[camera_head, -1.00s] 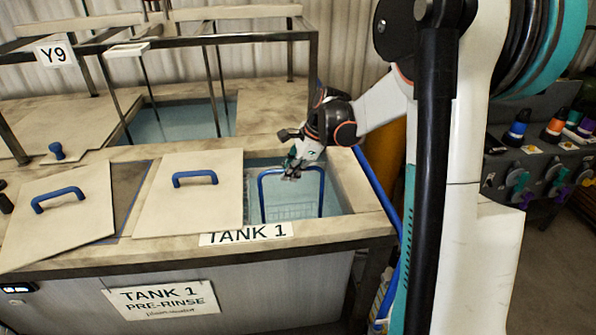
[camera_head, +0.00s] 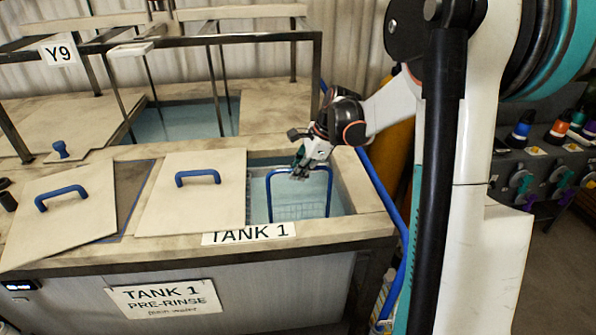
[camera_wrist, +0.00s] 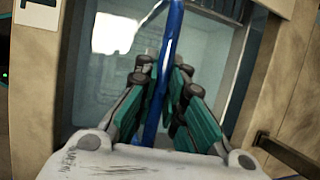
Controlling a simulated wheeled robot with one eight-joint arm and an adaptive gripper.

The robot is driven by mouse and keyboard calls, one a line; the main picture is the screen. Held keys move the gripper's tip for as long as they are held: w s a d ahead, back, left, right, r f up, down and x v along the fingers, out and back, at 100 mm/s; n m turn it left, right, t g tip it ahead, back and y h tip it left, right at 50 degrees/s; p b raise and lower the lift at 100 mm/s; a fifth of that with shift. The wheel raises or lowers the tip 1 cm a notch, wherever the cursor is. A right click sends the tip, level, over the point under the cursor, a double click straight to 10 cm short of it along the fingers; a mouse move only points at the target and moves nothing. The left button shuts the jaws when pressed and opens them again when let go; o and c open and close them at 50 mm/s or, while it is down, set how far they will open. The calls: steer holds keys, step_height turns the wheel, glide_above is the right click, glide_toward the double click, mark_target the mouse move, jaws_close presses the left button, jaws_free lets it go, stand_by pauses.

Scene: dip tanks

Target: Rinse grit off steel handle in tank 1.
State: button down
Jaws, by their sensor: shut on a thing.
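Tank 1 (camera_head: 355,226) is the near tank, with its opening partly uncovered and pale blue water (camera_head: 340,208) inside. A wire basket (camera_head: 300,212) with a tall blue handle (camera_head: 331,190) stands in the opening, its mesh low at or in the water. My gripper (camera_head: 300,172) is at the top of the blue handle. In the wrist view my gripper (camera_wrist: 165,80) has its teal fingers closed around the blue bar (camera_wrist: 172,30). I cannot make out a steel handle in either view; the basket's contents are too small or hidden.
Lids with blue handles, one flat (camera_head: 195,205) and one tilted (camera_head: 62,215), lie left of the opening. A second tank (camera_head: 185,120) with a metal frame (camera_head: 210,45) stands behind. A control panel (camera_head: 545,165) is at the right. The opening's walls are close around the basket.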

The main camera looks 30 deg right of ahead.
steer(key=shift+s+d, duration=0.2)
steer(key=shift+d, duration=0.35)
steer(key=shift+s+d, duration=0.2)
steer(key=shift+d, duration=0.35)
steer(key=shift+w+a, duration=0.3)
steer(key=shift+a, duration=0.45)
steer(key=shift+w+a, duration=0.3)
steer(key=shift+a, duration=0.5)
steer(key=shift+w+a, duration=0.3)
steer(key=shift+a, duration=0.45)
steer(key=shift+s+d, duration=0.2)
steer(key=shift+d, duration=0.35)
steer(key=shift+s+d, duration=0.2)
steer(key=shift+d, duration=0.35)
step_height(320, 180, up, 22)
steer(key=p, duration=1.3)
